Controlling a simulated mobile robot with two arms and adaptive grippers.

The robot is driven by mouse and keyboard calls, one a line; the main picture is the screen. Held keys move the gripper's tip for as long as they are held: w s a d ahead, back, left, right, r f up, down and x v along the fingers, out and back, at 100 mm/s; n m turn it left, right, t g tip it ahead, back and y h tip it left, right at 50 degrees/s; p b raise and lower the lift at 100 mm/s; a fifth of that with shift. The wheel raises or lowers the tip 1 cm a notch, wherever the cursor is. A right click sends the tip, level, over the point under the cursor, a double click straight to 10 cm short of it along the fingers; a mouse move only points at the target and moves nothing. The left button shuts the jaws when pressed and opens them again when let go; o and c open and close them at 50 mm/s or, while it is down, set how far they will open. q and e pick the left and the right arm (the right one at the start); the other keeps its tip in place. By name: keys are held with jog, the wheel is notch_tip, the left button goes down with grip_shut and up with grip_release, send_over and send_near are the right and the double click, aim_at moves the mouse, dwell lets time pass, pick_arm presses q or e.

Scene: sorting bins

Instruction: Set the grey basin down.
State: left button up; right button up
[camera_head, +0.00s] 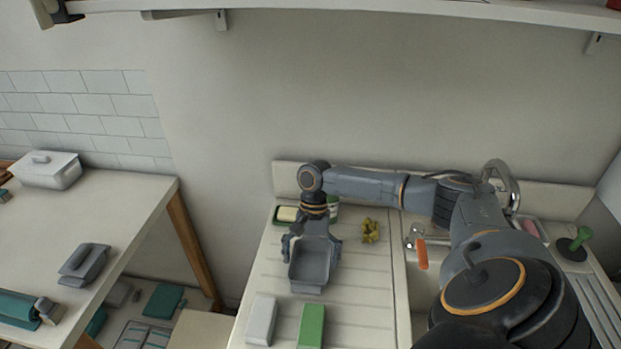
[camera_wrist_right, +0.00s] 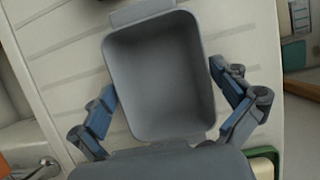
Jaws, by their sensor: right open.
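The grey basin (camera_head: 312,268) is upright and empty on the ribbed white drainboard (camera_head: 360,290), left of the sink. It also shows from above in the right wrist view (camera_wrist_right: 160,80), with a flat lug on its far end. My right gripper (camera_head: 312,249) is open around the basin, one finger on each side. In the right wrist view the fingers (camera_wrist_right: 164,92) stand close beside its side walls; whether they touch it I cannot tell. My left gripper is not in view.
A white block (camera_head: 261,319) and a green block (camera_head: 311,325) lie in front of the basin. A yellow crumpled item (camera_head: 370,231) is to its right, and a green soap dish (camera_head: 284,215) behind it. The sink has an orange-handled item (camera_head: 422,253) at its edge.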

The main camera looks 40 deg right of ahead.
jog(key=shift+f+p, duration=0.2)
jog(key=shift+p, duration=0.25)
dwell(0.3)
jog(key=shift+c, duration=0.4)
jog(key=c, duration=1.3)
jog(key=shift+c, duration=0.2)
